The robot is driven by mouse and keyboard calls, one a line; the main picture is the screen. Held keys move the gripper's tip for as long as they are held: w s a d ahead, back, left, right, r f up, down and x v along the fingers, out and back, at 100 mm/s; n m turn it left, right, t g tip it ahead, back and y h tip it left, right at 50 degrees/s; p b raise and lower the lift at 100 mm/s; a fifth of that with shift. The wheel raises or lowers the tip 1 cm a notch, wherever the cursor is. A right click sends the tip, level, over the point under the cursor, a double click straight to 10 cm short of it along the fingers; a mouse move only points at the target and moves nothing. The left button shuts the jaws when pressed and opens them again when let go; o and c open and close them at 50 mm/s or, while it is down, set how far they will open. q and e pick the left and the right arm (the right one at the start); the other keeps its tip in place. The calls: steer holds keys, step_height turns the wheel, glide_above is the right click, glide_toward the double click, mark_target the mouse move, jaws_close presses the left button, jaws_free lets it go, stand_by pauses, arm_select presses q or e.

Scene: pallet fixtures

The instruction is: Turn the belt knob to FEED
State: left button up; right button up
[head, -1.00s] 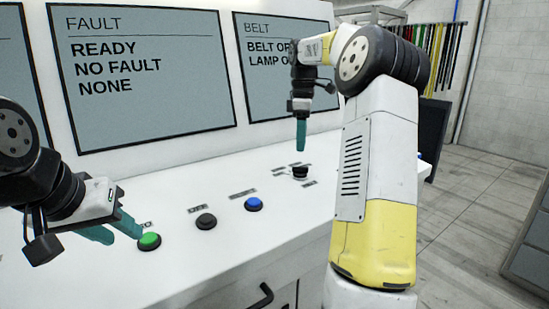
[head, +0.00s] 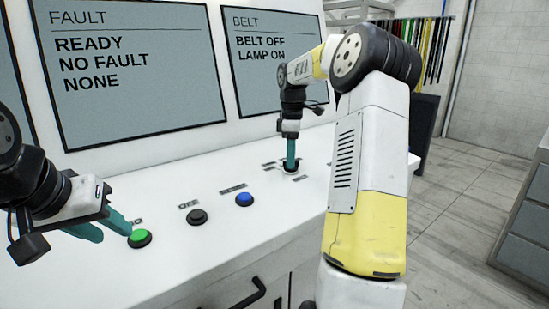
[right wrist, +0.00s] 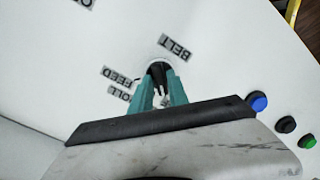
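The black belt knob (right wrist: 158,69) stands on the white console top, with a BELT label (right wrist: 174,47) and a FEED label (right wrist: 122,76) beside it. In the head view the knob (head: 290,170) is mostly hidden by my right gripper (head: 291,166), which points straight down at it. In the right wrist view the teal fingers of my right gripper (right wrist: 159,86) are apart, one on each side of the knob; whether they touch it is unclear. My left gripper (head: 115,229) is open and empty near the green button (head: 139,238).
Black (head: 197,216) and blue (head: 244,199) buttons lie along the console between the grippers. The BELT screen (head: 270,85) reads BELT OFF, LAMP ON. The FAULT screen (head: 130,105) reads READY, NO FAULT, NONE. A dark handle (head: 247,295) is on the console front.

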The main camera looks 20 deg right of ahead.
jaws_close()
steer(key=shift+m, duration=0.4)
steer(key=m, duration=0.2)
steer(key=shift+m, duration=0.4)
steer(key=m, duration=0.4)
steer(key=shift+m, duration=0.3)
steer(key=m, duration=0.9)
steer(key=shift+m, duration=0.5)
